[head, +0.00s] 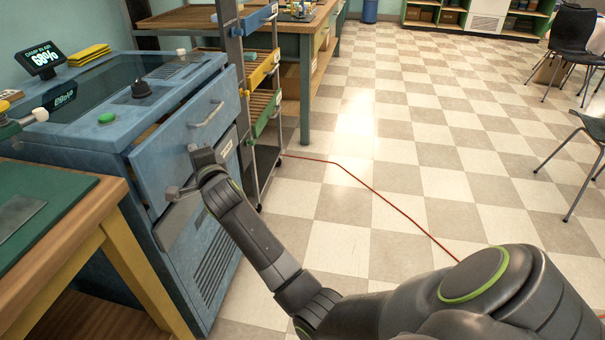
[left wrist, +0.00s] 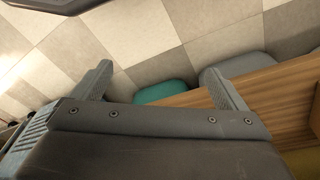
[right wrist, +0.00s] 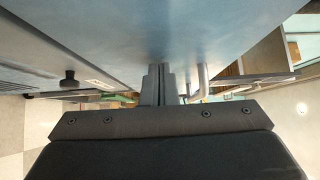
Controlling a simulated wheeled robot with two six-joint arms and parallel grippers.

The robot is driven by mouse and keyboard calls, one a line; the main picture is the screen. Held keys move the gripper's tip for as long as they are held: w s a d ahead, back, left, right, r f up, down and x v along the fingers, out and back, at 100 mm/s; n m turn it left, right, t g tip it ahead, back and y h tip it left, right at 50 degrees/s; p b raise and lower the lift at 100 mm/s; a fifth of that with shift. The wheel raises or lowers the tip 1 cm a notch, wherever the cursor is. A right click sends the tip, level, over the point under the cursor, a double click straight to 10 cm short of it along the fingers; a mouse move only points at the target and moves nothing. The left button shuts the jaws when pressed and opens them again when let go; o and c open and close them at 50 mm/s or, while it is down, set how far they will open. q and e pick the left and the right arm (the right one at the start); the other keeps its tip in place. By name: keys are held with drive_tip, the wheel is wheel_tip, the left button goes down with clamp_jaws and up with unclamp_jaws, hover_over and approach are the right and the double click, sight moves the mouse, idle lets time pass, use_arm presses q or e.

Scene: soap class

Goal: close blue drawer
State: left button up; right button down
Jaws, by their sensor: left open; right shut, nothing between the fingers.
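The blue drawer (head: 185,145) is in the blue machine cabinet (head: 70,130) at the left of the head view. A pale bar handle (head: 207,115) is on the front. My right gripper (head: 192,172) is shut and empty, at the lower part of the drawer front. In the right wrist view its fingers (right wrist: 160,75) point at the blue front, beside the handle (right wrist: 203,80); contact is unclear. My left gripper (left wrist: 163,85) is open and empty.
A wooden table with a green mat (head: 45,205) stands at the near left. A shelf rack with coloured trays (head: 262,70) stands beyond the cabinet. A red cable (head: 385,200) crosses the open checkered floor. Dark chairs (head: 575,40) stand at the right.

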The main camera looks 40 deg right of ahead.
sight(184, 150)
drive_tip(key=shift+w+a+b, duration=0.95)
drive_tip(key=shift+w, duration=0.2)
use_arm(q)
drive_tip(key=r, duration=0.1)
drive_tip(key=w+d+r+t, duration=0.1)
drive_tip(key=shift+w+r, duration=0.15)
drive_tip(key=shift+r, duration=0.25)
use_arm(e)
drive_tip(key=shift+r, duration=0.15)
drive_tip(key=shift+a+r, duration=0.1)
drive_tip(key=shift+r, duration=0.1)
use_arm(q)
drive_tip(key=shift+r, duration=0.1)
